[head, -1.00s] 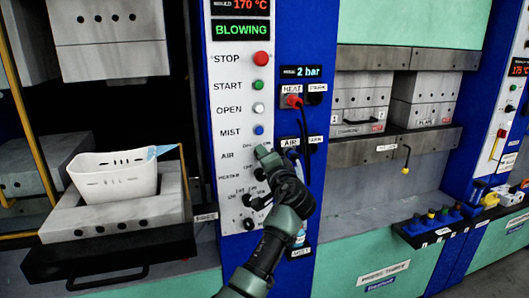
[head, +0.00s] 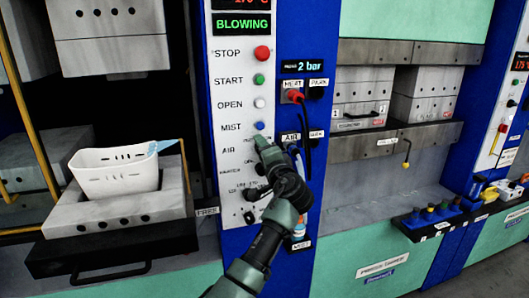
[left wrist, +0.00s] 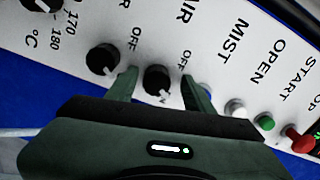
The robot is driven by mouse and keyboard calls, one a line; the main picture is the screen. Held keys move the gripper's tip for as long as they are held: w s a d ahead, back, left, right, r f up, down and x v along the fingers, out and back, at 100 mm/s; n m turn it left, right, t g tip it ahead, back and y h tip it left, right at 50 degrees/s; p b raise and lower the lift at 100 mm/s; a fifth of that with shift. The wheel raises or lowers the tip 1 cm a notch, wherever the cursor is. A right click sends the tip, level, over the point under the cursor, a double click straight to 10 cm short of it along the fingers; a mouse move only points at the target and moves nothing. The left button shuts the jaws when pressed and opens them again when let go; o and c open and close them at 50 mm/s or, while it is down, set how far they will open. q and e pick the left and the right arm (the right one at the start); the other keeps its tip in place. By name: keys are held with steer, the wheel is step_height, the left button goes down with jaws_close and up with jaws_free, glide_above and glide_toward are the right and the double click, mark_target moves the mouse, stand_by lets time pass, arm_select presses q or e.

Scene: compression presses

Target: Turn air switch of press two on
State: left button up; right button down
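The white control panel of the blue press (head: 228,185) stands at the centre of the head view, with a green BLOWING display (head: 241,25). The left gripper (head: 262,146) is at its AIR row and hides the air switch in that view. In the left wrist view, the air switch (left wrist: 157,79), a round black knob, lies between the two fingers of the left gripper (left wrist: 160,88). The fingers are open, with a gap visible on each side of the knob. My right gripper is not in view.
Another black knob (left wrist: 103,59) is just outside one finger. Stop (head: 262,53), start (head: 259,80), open and mist buttons sit above the air row. Hoses and plugs (head: 293,96) are to the right. A white basket (head: 115,172) rests on the left press block.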

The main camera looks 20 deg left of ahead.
arm_select(q)
steer(key=b+v, duration=0.2)
steer(key=v, duration=0.5)
steer(key=shift+s+d, duration=0.2)
steer(key=shift+s, duration=0.1)
steer(key=shift+f, duration=0.15)
